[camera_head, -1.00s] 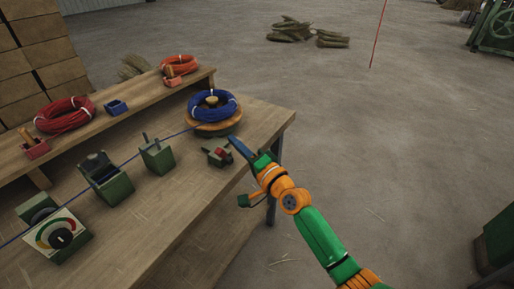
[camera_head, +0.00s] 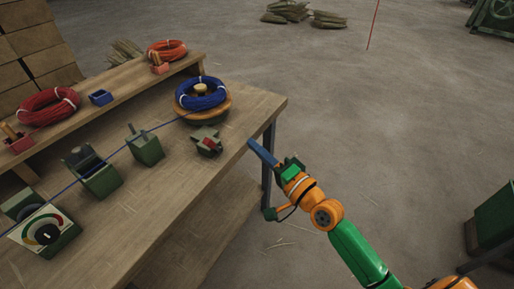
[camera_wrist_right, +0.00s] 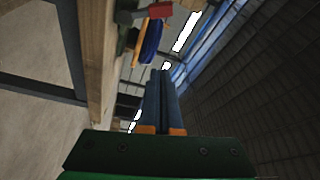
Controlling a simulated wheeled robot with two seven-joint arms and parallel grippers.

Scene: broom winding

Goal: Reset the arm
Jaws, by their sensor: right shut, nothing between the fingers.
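My right arm, orange and green, comes in from the lower right of the head view. Its gripper (camera_head: 262,154) has blue fingers, which are shut and empty, just off the right edge of the wooden table (camera_head: 170,205). In the right wrist view the two blue fingers (camera_wrist_right: 163,98) lie side by side, pressed together. The table's edge (camera_wrist_right: 97,60) runs along the left of them. My left gripper is not in view.
A blue wire coil (camera_head: 202,93) sits on a round wooden spool, its wire running left over green devices (camera_head: 145,146). A small device with a red part (camera_head: 207,141) stands near the table corner. Red coils (camera_head: 47,106) lie on the shelf.

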